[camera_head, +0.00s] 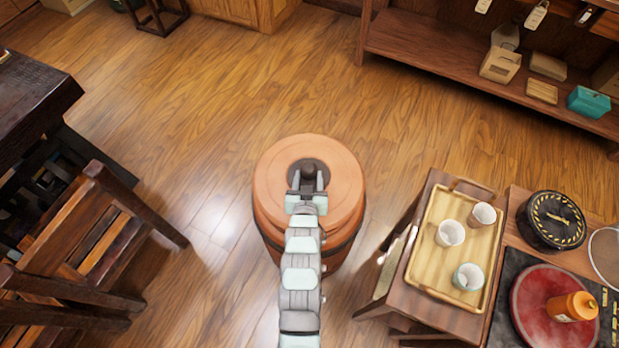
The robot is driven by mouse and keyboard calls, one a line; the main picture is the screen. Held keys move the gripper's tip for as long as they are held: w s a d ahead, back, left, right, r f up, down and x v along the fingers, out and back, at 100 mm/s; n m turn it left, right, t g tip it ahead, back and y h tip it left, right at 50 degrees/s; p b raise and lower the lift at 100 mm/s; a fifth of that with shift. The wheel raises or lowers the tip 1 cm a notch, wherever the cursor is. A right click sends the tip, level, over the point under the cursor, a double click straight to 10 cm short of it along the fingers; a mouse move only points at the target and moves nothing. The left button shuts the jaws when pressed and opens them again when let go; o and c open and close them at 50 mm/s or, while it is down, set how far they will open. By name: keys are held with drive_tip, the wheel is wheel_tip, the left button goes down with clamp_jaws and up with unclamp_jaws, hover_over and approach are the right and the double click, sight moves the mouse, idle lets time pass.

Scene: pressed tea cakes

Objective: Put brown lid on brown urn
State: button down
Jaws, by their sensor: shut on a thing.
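The brown urn (344,251) stands on the wood floor in the middle of the head view, an orange-brown round vessel with a dark band around its side. The brown lid (339,177) is a round orange-brown disc with a dark centre and a dark knob, lying over the urn's top. My gripper (308,177) comes from below in the picture and is shut on the lid's knob. From above I cannot tell whether the lid rests on the rim or hangs slightly over it. My arm hides part of the lid and urn.
A small wooden table with a tray (432,270) of three white cups stands to the right. Beside it are a black round tin (552,221) and an orange bottle (572,306). A wooden chair (85,245) stands left. The floor behind the urn is clear.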

drive_tip(key=shift+w+f+b, duration=0.1)
drive_tip(key=shift+f+b, duration=1.85)
drive_tip(key=shift+f, duration=1.25)
drive_tip(key=shift+f, duration=0.6)
drive_tip(key=c, duration=0.9)
unclamp_jaws()
drive_tip(key=o, duration=0.3)
drive_tip(key=shift+f, duration=0.1)
drive_tip(key=p+v, duration=0.2)
drive_tip(key=v, duration=0.9)
drive_tip(key=shift+f, duration=0.1)
